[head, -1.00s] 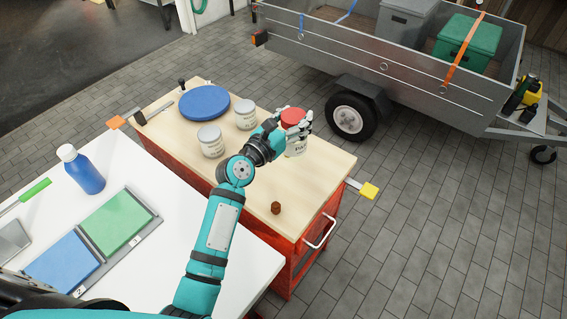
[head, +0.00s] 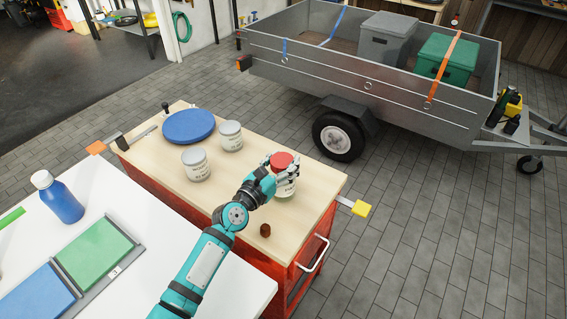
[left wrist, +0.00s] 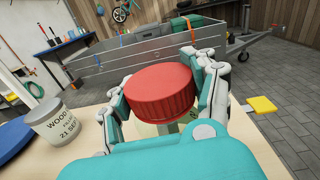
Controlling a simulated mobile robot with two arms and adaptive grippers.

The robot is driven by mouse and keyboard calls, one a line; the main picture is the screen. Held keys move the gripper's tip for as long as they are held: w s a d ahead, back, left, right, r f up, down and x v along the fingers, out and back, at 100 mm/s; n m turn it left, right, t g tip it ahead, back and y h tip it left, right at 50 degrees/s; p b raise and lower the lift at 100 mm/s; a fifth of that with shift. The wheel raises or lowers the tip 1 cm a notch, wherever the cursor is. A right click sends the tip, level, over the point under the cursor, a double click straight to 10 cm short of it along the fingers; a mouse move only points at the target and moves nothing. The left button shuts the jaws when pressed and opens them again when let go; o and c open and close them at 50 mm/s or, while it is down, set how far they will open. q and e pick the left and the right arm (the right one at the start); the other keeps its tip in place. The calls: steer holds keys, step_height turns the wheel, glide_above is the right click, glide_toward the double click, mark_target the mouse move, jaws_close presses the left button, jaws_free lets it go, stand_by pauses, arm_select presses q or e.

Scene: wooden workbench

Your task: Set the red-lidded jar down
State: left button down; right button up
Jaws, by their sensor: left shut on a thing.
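The red-lidded jar (head: 281,160) is at the right part of the wooden workbench (head: 316,183). My left gripper (head: 285,172) is shut around its sides, with the red lid showing above the fingers. In the left wrist view the red lid (left wrist: 160,93) sits between the two fingers, and the jar's body is mostly hidden below it. The jar looks upright. I cannot tell whether its base touches the bench top. My right gripper is not in view.
Two grey-lidded jars (head: 195,163) (head: 230,136) and a blue disc (head: 188,126) stand on the bench's left half. A small brown object (head: 265,230) lies near the front edge. Yellow (head: 361,208) and orange (head: 96,147) pieces stick out at the ends. A trailer (head: 370,85) stands behind.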

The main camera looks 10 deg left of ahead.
arm_select(q)
steer(key=shift+c, duration=1.8)
jaws_free()
steer(key=shift+r, duration=0.15)
steer(key=shift+s+a, duration=0.1)
steer(key=shift+s, duration=0.3)
steer(key=v, duration=1.1)
steer(key=shift+s, duration=0.2)
